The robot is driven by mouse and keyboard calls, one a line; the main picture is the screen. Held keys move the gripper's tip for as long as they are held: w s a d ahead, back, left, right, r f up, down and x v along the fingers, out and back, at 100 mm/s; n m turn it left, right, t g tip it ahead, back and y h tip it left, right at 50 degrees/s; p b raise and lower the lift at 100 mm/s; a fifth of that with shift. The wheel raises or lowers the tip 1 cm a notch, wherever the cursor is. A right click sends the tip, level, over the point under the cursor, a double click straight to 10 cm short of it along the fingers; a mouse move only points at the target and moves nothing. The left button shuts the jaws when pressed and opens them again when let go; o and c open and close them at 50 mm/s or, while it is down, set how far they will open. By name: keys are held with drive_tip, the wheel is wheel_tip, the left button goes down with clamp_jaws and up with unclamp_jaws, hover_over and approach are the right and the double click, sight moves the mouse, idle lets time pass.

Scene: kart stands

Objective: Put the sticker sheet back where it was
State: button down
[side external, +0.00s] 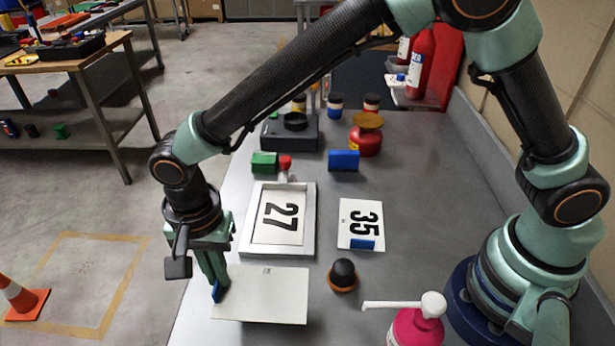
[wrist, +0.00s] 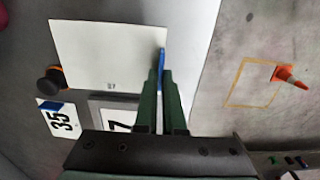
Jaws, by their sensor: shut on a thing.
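A blank white sheet (side external: 265,297) with a small dark mark near one edge is at the front of the grey bench, and I take it as the sticker sheet. It has a blue tab (side external: 217,292) on its left edge. My gripper (side external: 216,282) is shut on this tab, with the fingers pointing down. In the wrist view the sheet (wrist: 105,55) extends left from my gripper (wrist: 161,75), and the blue tab shows between the fingertips. I cannot tell whether the sheet touches the bench.
A "27" plate (side external: 277,216) lies in a grey frame (side external: 246,220). A "35" card (side external: 361,215) with a blue tab lies to its right. A black-knobbed orange item (side external: 343,275) and a pink pump bottle (side external: 415,327) stand near the sheet. Green (side external: 264,162) and blue (side external: 344,160) blocks stand behind.

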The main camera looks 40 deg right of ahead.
sight(224, 293)
drive_tip(key=shift+f, duration=3.1)
drive_tip(key=c, duration=1)
unclamp_jaws()
drive_tip(key=shift+f, duration=0.1)
